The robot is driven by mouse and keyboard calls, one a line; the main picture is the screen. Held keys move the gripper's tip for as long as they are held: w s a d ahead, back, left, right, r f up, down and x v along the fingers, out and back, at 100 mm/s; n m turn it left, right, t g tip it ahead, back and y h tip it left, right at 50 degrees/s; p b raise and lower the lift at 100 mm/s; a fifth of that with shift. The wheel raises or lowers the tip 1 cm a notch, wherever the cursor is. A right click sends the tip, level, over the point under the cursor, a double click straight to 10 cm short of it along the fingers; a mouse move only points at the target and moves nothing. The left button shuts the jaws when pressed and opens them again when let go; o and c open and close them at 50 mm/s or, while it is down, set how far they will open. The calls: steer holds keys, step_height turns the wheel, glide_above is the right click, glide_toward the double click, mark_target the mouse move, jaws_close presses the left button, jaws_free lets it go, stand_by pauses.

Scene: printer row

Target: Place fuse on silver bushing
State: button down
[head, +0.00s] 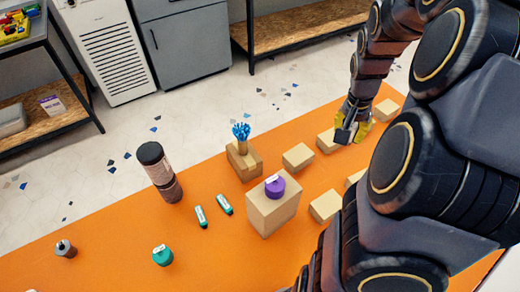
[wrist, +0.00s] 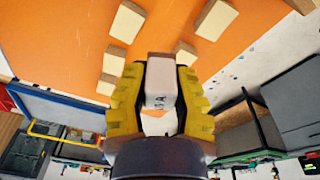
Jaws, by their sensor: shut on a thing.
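My gripper (head: 356,130) is at the far right of the orange table, above the wooden blocks there. In the wrist view my gripper (wrist: 160,75) has its yellow fingers shut on a pale block-like piece with dark lettering, which looks like the fuse (wrist: 160,85). In the head view I cannot clearly make out the held piece. A small grey metallic cylinder, which looks like the silver bushing (head: 66,249), stands at the table's left end, far from my gripper.
A purple cylinder (head: 275,186) sits on a tall box (head: 273,210). Blue sticks stand in a wooden block (head: 243,162). Several low blocks (head: 298,157) are at right.

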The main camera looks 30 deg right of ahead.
steer(key=w+a+n, duration=0.2)
steer(key=w+a, duration=0.4)
steer(key=a, duration=0.3)
steer(key=w+a+n+t, duration=0.1)
steer(key=w+a+n, duration=0.2)
steer(key=w+a, duration=0.5)
steer(key=w+a+n, duration=0.2)
steer(key=w+a, duration=0.2)
steer(key=a, duration=0.7)
steer(key=s+a+n+y, duration=0.1)
steer(key=s+a+n, duration=0.25)
steer(key=a, duration=1.15)
steer(key=s+a+n+y, duration=0.1)
steer(key=s+a+n, duration=0.3)
steer(key=a, duration=1.1)
glide_above(62, 246)
steer(key=shift+m, duration=0.45)
steer(key=f, duration=1.4)
steer(key=shift+s+d+f, duration=0.1)
steer(key=shift+s+f, duration=0.2)
steer(key=shift+s, duration=0.05)
steer(key=shift+w+a+f, duration=0.2)
steer(key=shift+w+f, duration=0.05)
steer(key=shift+f, duration=1.65)
